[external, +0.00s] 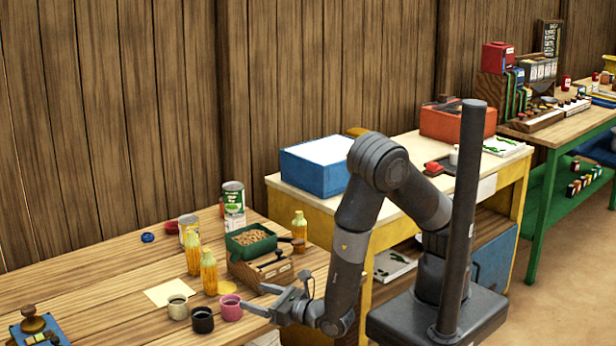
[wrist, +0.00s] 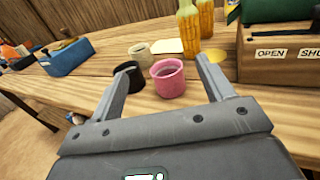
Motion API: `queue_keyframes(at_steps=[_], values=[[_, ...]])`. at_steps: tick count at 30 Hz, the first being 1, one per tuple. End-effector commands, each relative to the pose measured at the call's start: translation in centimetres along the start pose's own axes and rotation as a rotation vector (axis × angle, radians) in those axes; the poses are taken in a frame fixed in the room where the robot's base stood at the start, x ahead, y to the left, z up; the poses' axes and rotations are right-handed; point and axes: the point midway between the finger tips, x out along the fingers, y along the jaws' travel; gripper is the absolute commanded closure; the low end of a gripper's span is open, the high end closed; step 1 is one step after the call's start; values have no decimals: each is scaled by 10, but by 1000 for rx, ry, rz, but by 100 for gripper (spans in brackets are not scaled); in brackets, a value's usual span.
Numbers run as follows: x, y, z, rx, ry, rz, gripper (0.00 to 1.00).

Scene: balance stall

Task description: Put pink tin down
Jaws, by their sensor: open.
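The pink tin (external: 231,307) stands upright on the wooden table near its front edge. In the wrist view the pink tin (wrist: 168,78) shows its open top, ahead of and between my two fingers. My gripper (external: 258,299) is open beside the tin, on its right in the external view. In the wrist view my gripper (wrist: 166,70) has its fingers spread, with nothing held between them. I cannot tell whether a finger touches the tin.
A black tin (external: 202,320) and a beige tin (external: 178,307) stand left of the pink tin. Yellow bottles (external: 209,272) stand behind. A wooden box (external: 262,268) with a green tray (external: 251,241) is close behind my gripper. The table's left middle (external: 95,285) is clear.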

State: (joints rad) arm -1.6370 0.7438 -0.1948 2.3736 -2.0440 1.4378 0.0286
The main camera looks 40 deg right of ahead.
Motion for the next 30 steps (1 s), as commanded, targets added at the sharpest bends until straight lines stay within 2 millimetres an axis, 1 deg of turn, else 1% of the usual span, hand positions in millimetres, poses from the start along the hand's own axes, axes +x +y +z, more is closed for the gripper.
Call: queue_keyframes(at_steps=[1,3,7,11,14,19,21,26,30], values=[[0,0,-13,-5,1,1,26],[0,0,-25,-2,0,0,26],[0,0,-38,0,-1,-1,26],[6,0,-41,3,-2,-2,26],[18,-1,-41,3,-2,-4,26],[44,0,-41,2,-2,-3,26],[52,-1,-41,2,-2,-4,26],[63,0,-41,2,-1,-2,26],[83,-1,-40,2,-2,-3,26]])
